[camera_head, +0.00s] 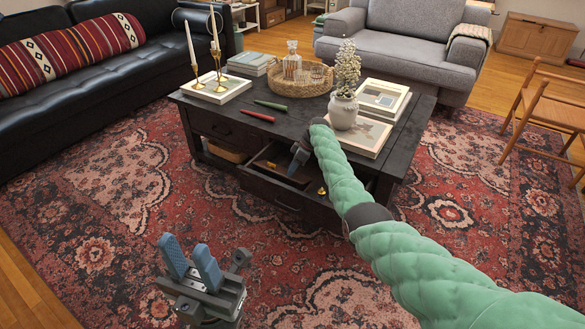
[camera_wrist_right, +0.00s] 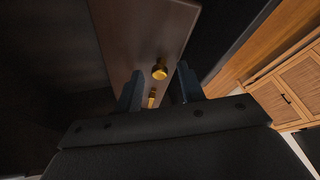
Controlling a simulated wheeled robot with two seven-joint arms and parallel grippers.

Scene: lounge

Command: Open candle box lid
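A drawer (camera_head: 272,188) of the dark coffee table (camera_head: 240,128) is pulled out. A brown wooden box-like shape (camera_head: 268,160) shows inside it, partly hidden by my right gripper (camera_head: 298,160), which reaches into the drawer. In the right wrist view, a brown wooden panel (camera_wrist_right: 140,35) carries a small brass knob (camera_wrist_right: 160,71). The blue fingers of my right gripper (camera_wrist_right: 160,88) are apart on either side of the knob's line; contact cannot be told. I cannot tell surely whether this panel is the candle box lid. My left gripper (camera_head: 191,262) is open and empty above the rug.
On the tabletop stand a vase with flowers (camera_head: 343,110), books (camera_head: 385,97), a wicker tray (camera_head: 272,85), a green candle (camera_head: 270,105), a red candle (camera_head: 257,116) and brass candlesticks (camera_head: 219,82). A small brass thing (camera_head: 322,190) shows at the drawer's right. The rug (camera_head: 110,240) in front is clear.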

